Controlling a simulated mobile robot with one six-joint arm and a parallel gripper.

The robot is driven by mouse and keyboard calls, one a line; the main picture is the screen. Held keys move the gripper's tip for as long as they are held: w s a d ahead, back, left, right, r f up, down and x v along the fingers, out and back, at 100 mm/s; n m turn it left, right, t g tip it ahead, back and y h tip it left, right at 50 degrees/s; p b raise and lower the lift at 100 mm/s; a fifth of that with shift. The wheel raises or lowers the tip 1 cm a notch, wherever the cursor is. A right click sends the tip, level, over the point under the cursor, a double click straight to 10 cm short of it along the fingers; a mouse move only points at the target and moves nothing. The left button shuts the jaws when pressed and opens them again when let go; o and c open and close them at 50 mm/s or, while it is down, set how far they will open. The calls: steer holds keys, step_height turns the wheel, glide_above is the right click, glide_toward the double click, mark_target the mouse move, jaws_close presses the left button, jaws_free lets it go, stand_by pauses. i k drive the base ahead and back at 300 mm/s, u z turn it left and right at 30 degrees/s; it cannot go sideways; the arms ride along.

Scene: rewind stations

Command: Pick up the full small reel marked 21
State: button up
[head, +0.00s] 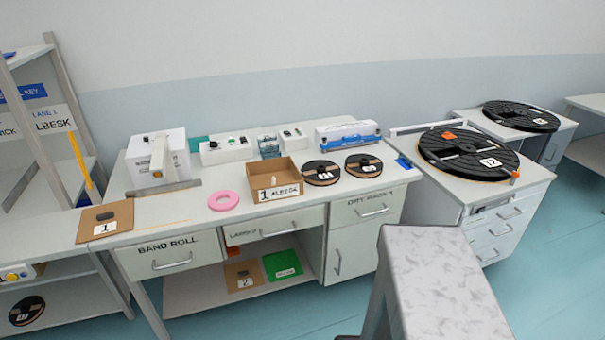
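Two small black reels lie flat on the workbench (252,222), one left (313,167) and one right (357,160). Each has a brown rim and a small white label, but the numbers are too small to read surely. A third small dark reel (20,305) is on the low shelf at far left, its label also unclear. I cannot tell which of these is marked 21, or how full each is. My gripper is not in view.
A grey block-like part fills the lower middle. Teal floor is open at right.

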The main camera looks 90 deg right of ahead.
mark_target(316, 173)
steer(key=i, duration=1.05)
steer(key=u, duration=0.65)
steer(key=k, duration=0.15)
steer(key=z, duration=3.35)
